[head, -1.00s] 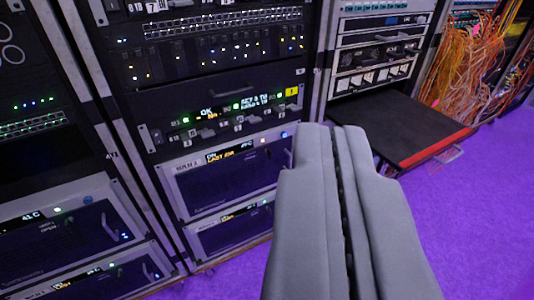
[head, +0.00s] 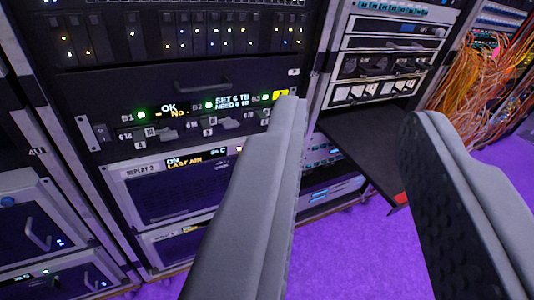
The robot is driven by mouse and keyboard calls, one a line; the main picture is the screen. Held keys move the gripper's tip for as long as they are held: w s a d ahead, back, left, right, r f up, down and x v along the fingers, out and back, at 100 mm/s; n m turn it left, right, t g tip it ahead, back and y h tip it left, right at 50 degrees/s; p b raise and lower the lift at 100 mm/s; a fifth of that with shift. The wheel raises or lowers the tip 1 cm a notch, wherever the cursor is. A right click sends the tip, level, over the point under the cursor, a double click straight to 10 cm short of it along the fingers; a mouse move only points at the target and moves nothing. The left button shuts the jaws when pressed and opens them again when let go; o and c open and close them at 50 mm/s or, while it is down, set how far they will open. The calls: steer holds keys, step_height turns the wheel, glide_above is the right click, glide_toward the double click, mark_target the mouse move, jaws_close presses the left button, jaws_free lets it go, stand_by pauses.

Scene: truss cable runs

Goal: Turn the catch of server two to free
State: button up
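A grey-fronted server (head: 150,196) sits low in the middle rack. Its label seems to read REPLAY with a digit that I cannot read surely, and its small display (head: 190,161) shows ON and LAST AIR. Its right part is hidden behind my left finger. Another server (head: 168,240) sits below it, mostly hidden. I cannot make out a catch on either one. My gripper (head: 357,112) is open and empty, its two grey padded fingers wide apart in front of the racks. No contact with anything shows.
Above the servers is a black panel (head: 110,141) with levers, green lamps and lit text. A black shelf (head: 360,150) with a red edge juts out at the right, behind and between my fingers. Orange cables (head: 475,75) hang at the far right. Purple floor (head: 365,235) is open below.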

steer(key=w+d+f+n+y, duration=0.1)
steer(key=w+f+n+y, duration=0.3)
steer(key=w+f, duration=1.35)
steer(key=w+f+n+g+y, duration=0.1)
steer(key=w+f+g+y, duration=0.2)
steer(key=f, duration=0.8)
steer(key=w+f+n+y, duration=0.1)
steer(key=w+f+y, duration=0.3)
steer(key=f, duration=0.8)
steer(key=x, duration=1.7)
steer(key=shift+s+a+f, duration=0.15)
steer(key=shift+s+a, duration=0.05)
steer(key=shift+a, duration=0.1)
jaws_close()
